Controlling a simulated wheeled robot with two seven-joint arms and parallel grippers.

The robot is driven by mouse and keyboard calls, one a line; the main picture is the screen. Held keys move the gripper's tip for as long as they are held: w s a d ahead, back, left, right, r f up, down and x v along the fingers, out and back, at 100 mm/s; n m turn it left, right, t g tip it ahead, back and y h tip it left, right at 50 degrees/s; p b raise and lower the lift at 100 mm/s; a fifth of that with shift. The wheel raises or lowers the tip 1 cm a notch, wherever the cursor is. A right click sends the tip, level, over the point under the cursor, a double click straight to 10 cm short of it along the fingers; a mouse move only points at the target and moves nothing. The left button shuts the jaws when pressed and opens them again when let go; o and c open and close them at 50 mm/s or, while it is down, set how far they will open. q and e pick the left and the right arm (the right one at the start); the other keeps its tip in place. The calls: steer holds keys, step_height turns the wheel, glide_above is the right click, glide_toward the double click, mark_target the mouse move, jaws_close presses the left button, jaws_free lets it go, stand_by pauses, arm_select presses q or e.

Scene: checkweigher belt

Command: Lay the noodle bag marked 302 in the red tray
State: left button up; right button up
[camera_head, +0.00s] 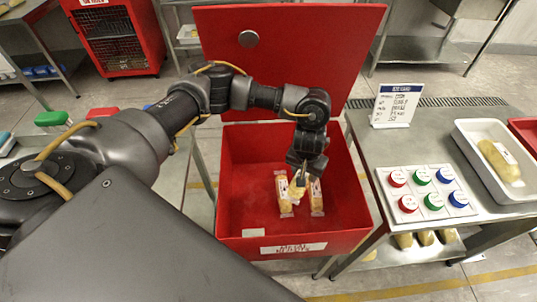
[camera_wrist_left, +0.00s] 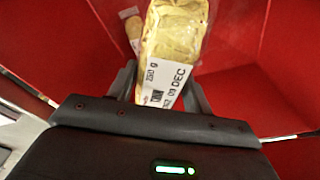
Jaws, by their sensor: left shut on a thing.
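My left gripper (camera_head: 301,174) reaches down into the open red bin (camera_head: 240,190) and is shut on a yellow noodle bag (camera_head: 296,191). In the left wrist view the held noodle bag (camera_wrist_left: 174,38) is between the fingers, with a white label carrying "DEC"; its weight figure is too blurred to read surely. Two more noodle bags lie in the bin, one left (camera_head: 283,197) and one right (camera_head: 317,198) of the held one. I cannot tell whether the held bag touches them. A red tray (camera_head: 525,126) shows partly at the right edge. My right gripper is out of view.
The bin's red lid (camera_head: 300,55) stands open behind it. On the steel table (camera_head: 440,150) to the right are a white tray (camera_head: 470,150) holding a noodle bag (camera_head: 499,160), a panel with coloured round buttons (camera_head: 415,212) and a sign card (camera_head: 397,105). More bags sit on the lower shelf.

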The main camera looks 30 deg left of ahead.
arm_select(q)
steer(key=s+d+r+m, duration=0.3)
steer(key=d+r+m, duration=0.2)
steer(key=r, duration=0.3)
steer(key=s+d+r+m+h, duration=0.1)
steer(key=s+d+r+m, duration=0.2)
steer(key=d+r+m, duration=0.2)
step_height(320, 180, up, 4)
steer(key=shift+s+d+m+g+h, duration=0.15)
steer(key=shift+d+m+g+h, duration=0.15)
steer(key=shift+m, duration=0.7)
